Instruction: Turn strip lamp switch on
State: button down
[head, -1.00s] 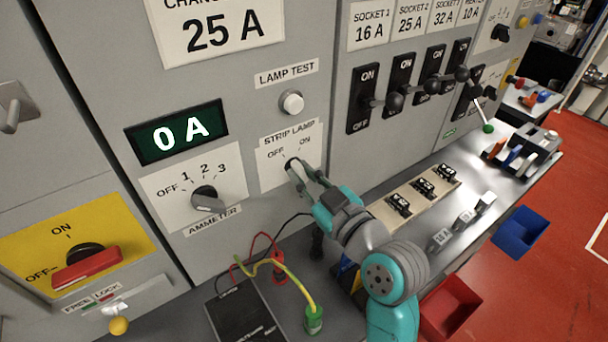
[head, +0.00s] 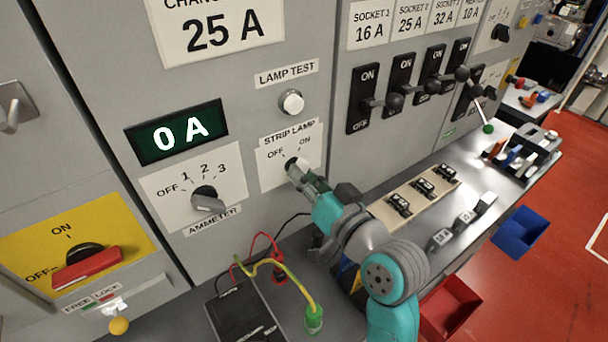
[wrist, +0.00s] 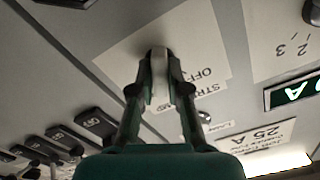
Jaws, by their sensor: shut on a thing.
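The strip lamp switch (head: 291,163) is a small dark rotary knob on a white plate (head: 309,145) marked OFF at left and ON at right. My gripper (head: 298,171) is at the knob and shut on it in the head view, its fingers hiding most of the knob. In the wrist view my gripper (wrist: 159,88) has its two fingers closed on the sides of the pale knob handle (wrist: 160,65), with the plate (wrist: 190,50) behind. The direction the knob points is hard to tell.
The lamp test button (head: 291,102) is above and the ammeter knob (head: 206,199) is to the left. Black socket switches (head: 364,98) are to the right. Below, a bench holds a black meter (head: 243,310) with red and yellow-green leads.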

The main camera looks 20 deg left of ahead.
jog(key=shift+m, duration=0.4)
jog(key=c, duration=1.1)
grip_release()
jog(key=shift+c, duration=0.2)
jog(key=v, duration=1.2)
jog(key=shift+s, duration=0.1)
